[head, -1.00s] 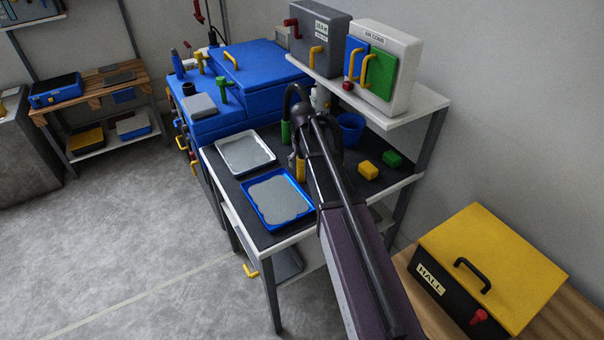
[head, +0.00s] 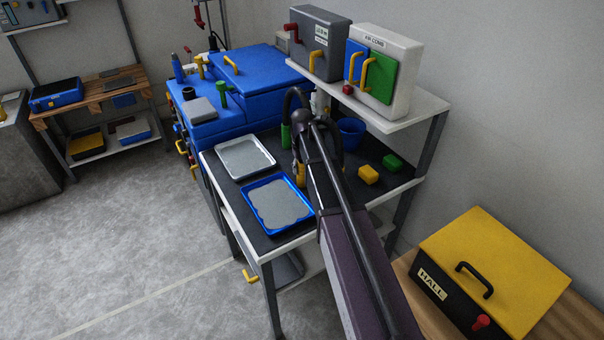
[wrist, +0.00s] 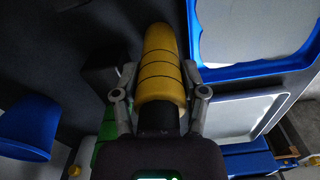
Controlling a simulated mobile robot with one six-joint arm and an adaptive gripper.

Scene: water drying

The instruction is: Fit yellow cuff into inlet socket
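The yellow cuff, a cylinder with thin dark bands, fills the middle of the wrist view (wrist: 161,70). The two grey fingers of my gripper (wrist: 160,82) lie close along both its sides and look shut on it. In the head view the cuff (head: 300,172) shows below the end of my arm, over the dark tabletop; I cannot tell whether it touches the top. My fingers are mostly hidden there by the arm. I cannot identify the inlet socket for sure; a dark round piece (head: 189,93) stands on the blue cabinet (head: 255,72).
A grey tray (head: 268,158) and a blue tray (head: 250,205) lie left of the cuff. A green cylinder (head: 285,137) stands behind it. A blue cup (head: 350,132), a yellow block (head: 368,174) and a green block (head: 393,161) are to the right, under a white shelf (head: 420,105).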

